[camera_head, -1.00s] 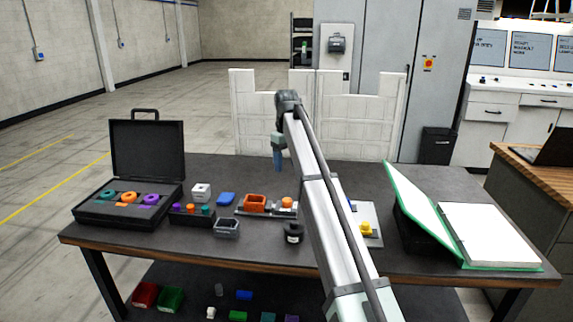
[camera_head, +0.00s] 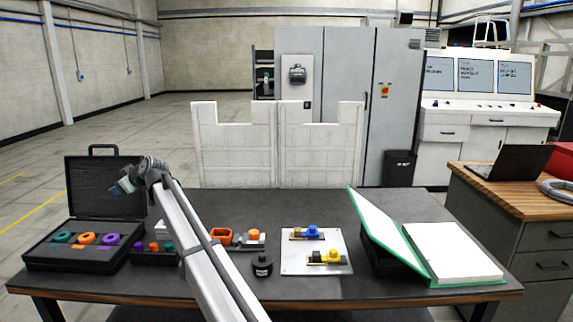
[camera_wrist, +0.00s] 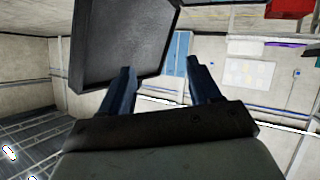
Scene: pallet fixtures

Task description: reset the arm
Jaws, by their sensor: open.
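My arm (camera_head: 200,245) reaches up from the bottom of the head view and bends at its top, left of the middle of the table. My gripper (camera_head: 122,187) shows small in front of the black case's raised lid and points left. In the wrist view my gripper (camera_wrist: 158,72) has its two blue fingers wide apart with nothing between them. A dark panel (camera_wrist: 125,40), probably the case lid, fills the upper left behind the left finger. I cannot tell how close the fingers are to it.
The open black case (camera_head: 85,258) holds colored rings. An orange block (camera_head: 221,236), a black round part (camera_head: 262,265), a light plate (camera_head: 313,268) with blue and yellow parts, and a green binder (camera_head: 375,235) are on the dark table (camera_head: 350,293). White panels (camera_head: 235,150) stand behind.

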